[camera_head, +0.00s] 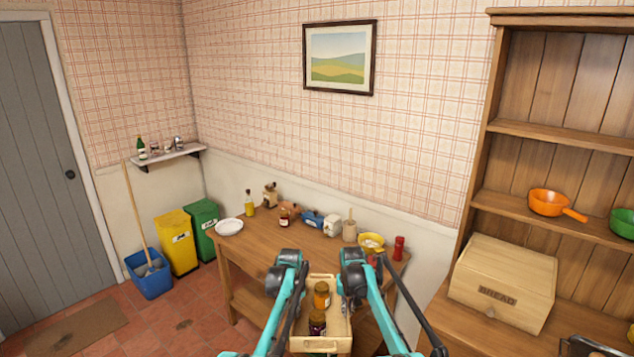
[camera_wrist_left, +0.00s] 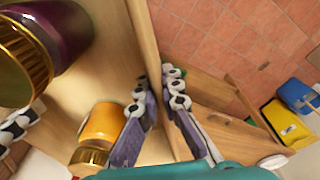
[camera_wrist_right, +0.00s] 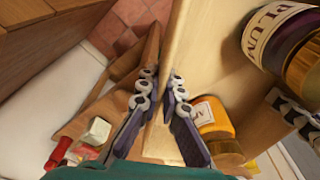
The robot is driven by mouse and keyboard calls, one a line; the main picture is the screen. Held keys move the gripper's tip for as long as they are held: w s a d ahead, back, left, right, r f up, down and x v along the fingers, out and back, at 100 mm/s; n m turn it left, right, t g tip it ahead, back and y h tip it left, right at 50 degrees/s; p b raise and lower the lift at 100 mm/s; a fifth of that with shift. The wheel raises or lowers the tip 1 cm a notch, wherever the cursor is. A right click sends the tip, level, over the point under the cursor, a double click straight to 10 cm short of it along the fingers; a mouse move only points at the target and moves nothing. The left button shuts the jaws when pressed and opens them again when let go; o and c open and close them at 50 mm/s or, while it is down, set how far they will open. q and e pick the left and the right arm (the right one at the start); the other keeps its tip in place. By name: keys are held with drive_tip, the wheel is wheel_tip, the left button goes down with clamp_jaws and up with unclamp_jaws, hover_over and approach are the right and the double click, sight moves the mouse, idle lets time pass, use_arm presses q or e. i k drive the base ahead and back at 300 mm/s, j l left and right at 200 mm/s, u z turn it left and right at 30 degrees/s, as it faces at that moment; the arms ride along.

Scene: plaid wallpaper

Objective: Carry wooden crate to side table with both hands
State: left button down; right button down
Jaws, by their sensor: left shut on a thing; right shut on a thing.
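The pale wooden crate (camera_head: 333,345) is at the bottom centre of the head view, in front of the wooden table (camera_head: 258,250). It holds an orange jar (camera_head: 321,295) and a dark purple jar (camera_head: 317,322), both with gold lids. My left gripper (camera_wrist_left: 157,85) is shut on one side wall of the crate. My right gripper (camera_wrist_right: 162,85) is shut on the opposite side wall. In the right wrist view the purple jar (camera_wrist_right: 285,40) has a PLUM label. In the head view my arms hide much of both crate sides.
The table's back holds a yellow bowl (camera_head: 371,243), red shaker (camera_head: 398,248), utensil pot (camera_head: 350,231) and several other items. A white plate (camera_head: 229,227) lies at its left end. Its front middle is clear. A shelf unit with a bread box (camera_head: 503,282) stands on the right.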

sight(271, 247)
drive_tip(key=i+j+z, duration=0.1)
drive_tip(key=j, duration=0.3)
drive_tip(key=i+j+z, duration=0.15)
drive_tip(key=i+j, duration=0.15)
drive_tip(key=j, duration=0.15)
drive_tip(key=i+j+z, duration=0.1)
drive_tip(key=j, duration=0.35)
drive_tip(key=i+j+z, duration=0.15)
drive_tip(key=j, duration=0.35)
drive_tip(key=i+j+z, duration=0.1)
drive_tip(key=j, duration=0.35)
drive_tip(key=i+j+z, duration=0.1)
drive_tip(key=j, duration=0.4)
drive_tip(key=i+j+z, duration=0.15)
drive_tip(key=j, duration=0.35)
drive_tip(key=i+j+z, duration=0.1)
drive_tip(key=j, duration=0.3)
drive_tip(key=i+j+z, duration=0.1)
drive_tip(key=j, duration=0.35)
drive_tip(key=i+j+z, duration=0.15)
drive_tip(key=j, duration=0.3)
drive_tip(key=i+j+z, duration=0.1)
drive_tip(key=j, duration=0.35)
